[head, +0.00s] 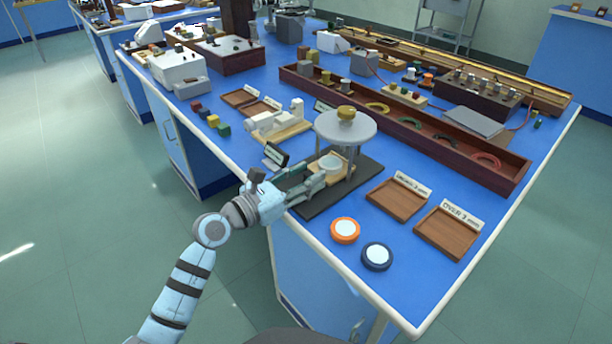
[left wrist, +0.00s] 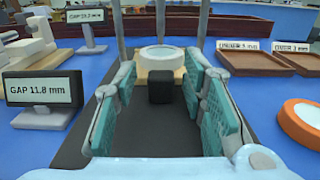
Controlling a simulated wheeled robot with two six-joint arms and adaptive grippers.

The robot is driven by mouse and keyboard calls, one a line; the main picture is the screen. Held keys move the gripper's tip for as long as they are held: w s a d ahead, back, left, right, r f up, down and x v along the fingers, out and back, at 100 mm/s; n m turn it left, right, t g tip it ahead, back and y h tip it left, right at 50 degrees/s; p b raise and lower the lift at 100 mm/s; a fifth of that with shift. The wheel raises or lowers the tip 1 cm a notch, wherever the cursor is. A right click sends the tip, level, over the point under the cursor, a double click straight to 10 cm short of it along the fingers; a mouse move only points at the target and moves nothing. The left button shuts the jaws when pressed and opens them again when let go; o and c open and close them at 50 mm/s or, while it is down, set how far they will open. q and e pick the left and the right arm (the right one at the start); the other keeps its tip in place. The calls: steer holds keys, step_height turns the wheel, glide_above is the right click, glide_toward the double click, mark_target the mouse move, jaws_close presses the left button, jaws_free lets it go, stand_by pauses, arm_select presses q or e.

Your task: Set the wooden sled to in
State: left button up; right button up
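The wooden sled (head: 343,173) is a pale wood block carrying a white round piece (head: 331,163). It sits on the dark base (head: 360,186) among the posts under a round grey plate (head: 345,127). In the left wrist view the sled (left wrist: 148,76) lies straight ahead, with a black block-shaped handle (left wrist: 161,88) on its near side. My left gripper (head: 317,181) is low over the base in front of the sled. Its teal-padded fingers (left wrist: 162,84) are open, one on each side of the handle, with gaps visible. My right gripper is not in view.
A display (left wrist: 42,90) reading "GAP 11.8 mm" stands left of the base. Two wooden trays (head: 398,201) (head: 446,232), an orange-rimmed disc (head: 345,230) and a blue-rimmed disc (head: 377,256) lie to the right. A long dark wooden tray (head: 490,172) runs behind.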

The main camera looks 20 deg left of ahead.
arm_select(q)
steer(key=v, duration=1.2)
